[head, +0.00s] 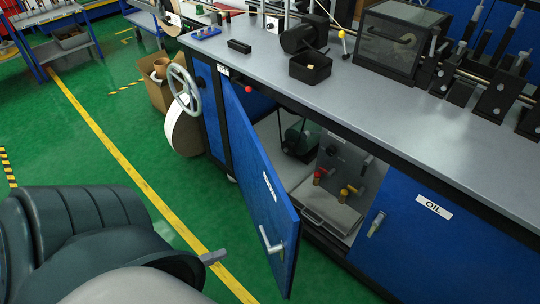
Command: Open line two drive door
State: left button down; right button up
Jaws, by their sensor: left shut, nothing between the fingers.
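A blue cabinet door (250,170) under the grey bench stands swung outward, its free edge toward me. It has a small white label too small to read and a metal bar handle (270,240) near its lower right edge. Behind it the compartment (300,170) is exposed, with a grey unit carrying red and yellow knobs (345,192) and a dark rounded machine (302,137). My left gripper (213,257) shows only as a grey tip beyond my teal arm at lower left. It is shut and empty, to the left of the handle and apart from it in the picture. My right gripper is out of view.
A second blue door (430,245) labelled OIL is closed at right. A handwheel (185,90) and a cardboard box (158,85) with rolls stand left of the bench. The bench top (400,110) carries machinery. Green floor (120,165) with a yellow line is clear left of the door.

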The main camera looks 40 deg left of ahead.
pick_arm(q)
jog(key=w+d+f+n+g+y, duration=0.3)
jog(key=f+n, duration=0.3)
jog(key=f, duration=0.1)
jog(key=w+d+f+n+g+y, duration=0.3)
jog(key=f+n+y, duration=0.1)
jog(key=f+n, duration=0.3)
jog(key=s+d+f+n+g, duration=0.2)
jog(key=d+n+g, duration=0.1)
jog(key=d, duration=0.3)
jog(key=s+d+f+n+g+h, duration=0.1)
jog(key=s+d+f+n+g, duration=0.1)
jog(key=d, duration=0.4)
jog(key=shift+s+d+n+g, duration=0.35)
jog(key=shift+s+g, duration=0.45)
jog(key=shift+g, duration=0.4)
